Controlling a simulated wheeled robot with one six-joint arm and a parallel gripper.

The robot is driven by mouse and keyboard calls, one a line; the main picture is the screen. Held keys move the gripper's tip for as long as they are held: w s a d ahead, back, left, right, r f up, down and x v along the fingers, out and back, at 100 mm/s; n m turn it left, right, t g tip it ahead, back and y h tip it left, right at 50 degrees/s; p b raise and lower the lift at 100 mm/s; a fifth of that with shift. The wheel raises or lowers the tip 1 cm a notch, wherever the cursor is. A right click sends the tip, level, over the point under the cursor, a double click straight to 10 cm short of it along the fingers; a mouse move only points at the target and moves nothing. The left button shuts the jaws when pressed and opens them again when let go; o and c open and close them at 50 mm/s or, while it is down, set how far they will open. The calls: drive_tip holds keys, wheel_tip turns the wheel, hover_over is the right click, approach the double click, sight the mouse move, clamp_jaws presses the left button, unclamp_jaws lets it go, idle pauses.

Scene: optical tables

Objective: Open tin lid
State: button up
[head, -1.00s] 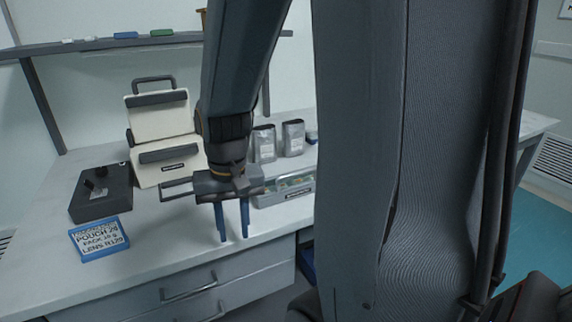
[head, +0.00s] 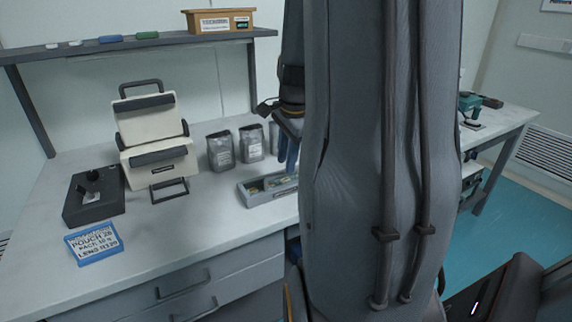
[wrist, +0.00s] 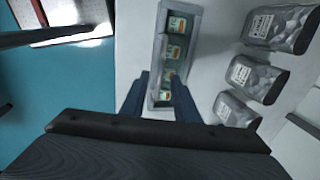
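A long grey tin (head: 248,193) lies near the bench's front edge, partly hidden by my arm in the head view. The wrist view shows the tin (wrist: 157,47) lengthwise with several small labelled items in a row inside; I cannot make out a separate lid. My gripper (head: 288,152) is over the tin, partly hidden behind my arm. In the wrist view my gripper (wrist: 159,92) has its two blue fingers apart, one on each side of the tin's near part. Nothing is held. I cannot tell whether the fingers touch the tin.
Silver pouches (head: 221,151) stand behind the tin. A cream sealing machine (head: 158,135), a black control box (head: 92,202) and a blue-edged label card (head: 94,241) are to the left. A shelf (head: 130,44) with a cardboard box (head: 220,22) runs above.

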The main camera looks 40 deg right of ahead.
drive_tip(key=shift+w+f, duration=0.15)
drive_tip(key=shift+f, duration=0.55)
drive_tip(key=shift+w+f, duration=0.15)
drive_tip(key=shift+f, duration=0.5)
drive_tip(key=shift+c, duration=0.4)
clamp_jaws()
